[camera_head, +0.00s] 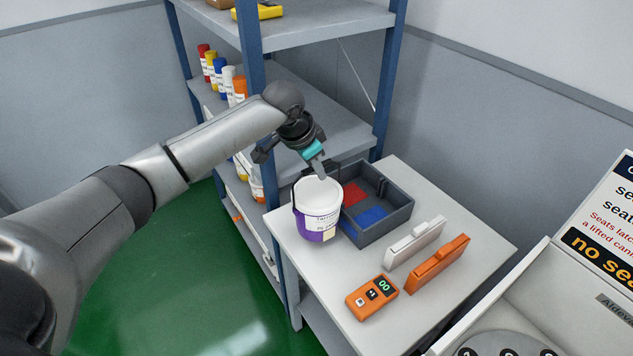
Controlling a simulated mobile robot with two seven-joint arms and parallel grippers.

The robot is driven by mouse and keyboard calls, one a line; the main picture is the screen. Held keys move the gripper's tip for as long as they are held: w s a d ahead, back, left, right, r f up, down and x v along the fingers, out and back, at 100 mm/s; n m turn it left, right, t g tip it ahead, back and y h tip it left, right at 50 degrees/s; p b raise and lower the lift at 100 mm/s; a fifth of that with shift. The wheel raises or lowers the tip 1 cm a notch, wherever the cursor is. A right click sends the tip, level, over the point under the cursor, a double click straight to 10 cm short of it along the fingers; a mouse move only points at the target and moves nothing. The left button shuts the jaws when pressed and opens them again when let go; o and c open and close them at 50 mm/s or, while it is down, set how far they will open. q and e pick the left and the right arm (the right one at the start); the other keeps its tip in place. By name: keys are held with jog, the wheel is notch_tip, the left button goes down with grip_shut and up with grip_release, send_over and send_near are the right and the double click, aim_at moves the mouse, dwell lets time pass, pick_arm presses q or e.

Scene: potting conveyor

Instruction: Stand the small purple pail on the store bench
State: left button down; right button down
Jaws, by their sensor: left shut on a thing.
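The small purple pail (312,236) has a white lid, a white label and a dark handle. It is upright at the left end of the white-topped bench (375,333), beside a dark grey tray. Whether its base touches the bench top I cannot tell. My left gripper (321,175) comes in from the upper left and is shut at the pail's top. Its fingertips hide the exact grip on the pail. My right gripper does not show.
The dark grey divided tray (386,224) holds red and blue pieces. Blue-posted shelving (255,60) with several bottles stands behind. A sloped signed panel is at the right.

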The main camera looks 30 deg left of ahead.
aim_at(320, 189)
pick_arm(q)
jog(key=shift+w+f, duration=0.1)
jog(key=shift+f, duration=1.95)
jog(key=c, duration=1.2)
grip_release()
jog(key=shift+f, duration=0.2)
jog(key=o, duration=0.4)
jog(key=shift+c, duration=0.2)
jog(key=shift+r, duration=0.15)
jog(key=v, duration=1.2)
jog(key=shift+s+p, duration=0.2)
jog(key=shift+p, duration=0.2)
